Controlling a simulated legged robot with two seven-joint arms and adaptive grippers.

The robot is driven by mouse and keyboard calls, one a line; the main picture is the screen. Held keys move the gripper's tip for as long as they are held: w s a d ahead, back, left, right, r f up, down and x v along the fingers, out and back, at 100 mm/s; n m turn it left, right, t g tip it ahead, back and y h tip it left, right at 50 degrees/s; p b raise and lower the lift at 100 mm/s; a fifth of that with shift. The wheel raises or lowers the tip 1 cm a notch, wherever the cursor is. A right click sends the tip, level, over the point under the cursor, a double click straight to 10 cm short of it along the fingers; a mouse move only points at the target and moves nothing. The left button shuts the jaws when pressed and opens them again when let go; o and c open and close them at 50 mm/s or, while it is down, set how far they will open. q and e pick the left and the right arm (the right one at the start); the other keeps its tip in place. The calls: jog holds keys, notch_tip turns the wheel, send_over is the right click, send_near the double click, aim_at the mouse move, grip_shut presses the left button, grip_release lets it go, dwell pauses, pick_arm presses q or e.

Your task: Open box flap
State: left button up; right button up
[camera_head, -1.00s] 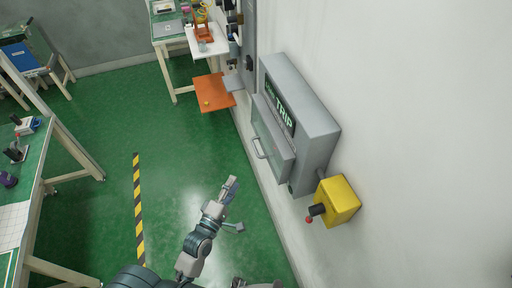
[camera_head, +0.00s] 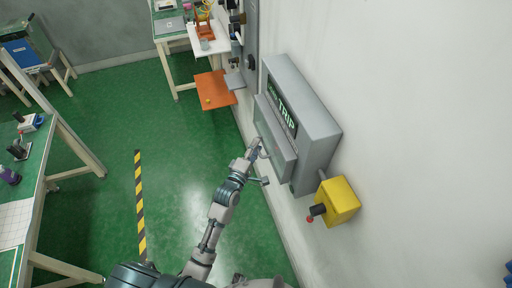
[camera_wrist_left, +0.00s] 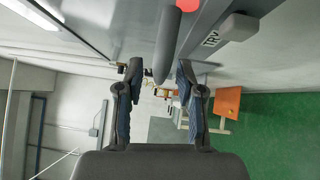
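A grey box (camera_head: 318,128) is mounted on the wall, with a dark "TRIP" display (camera_head: 283,109) on its face. Its flap (camera_head: 272,131) is a pale panel on the front below the display and looks closed. My left gripper (camera_head: 256,148) is at the flap's handle (camera_head: 263,153), which it partly hides. In the left wrist view, my left gripper (camera_wrist_left: 159,74) is open, and a grey bar (camera_wrist_left: 169,42), apparently the handle, reaches between its fingertips with gaps on both sides. Contact cannot be told. My right gripper is not in view.
A yellow box (camera_head: 340,200) with a red-knobbed lever (camera_head: 311,218) sits on the wall just below the grey box. An orange board (camera_head: 214,89) and a workbench stand farther back along the wall.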

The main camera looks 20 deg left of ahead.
pick_arm(q)
jog(key=shift+a, duration=0.1)
jog(key=shift+c, duration=0.2)
jog(key=c, duration=0.4)
jog(key=shift+d, duration=0.3)
grip_shut()
jog(key=shift+d, duration=0.15)
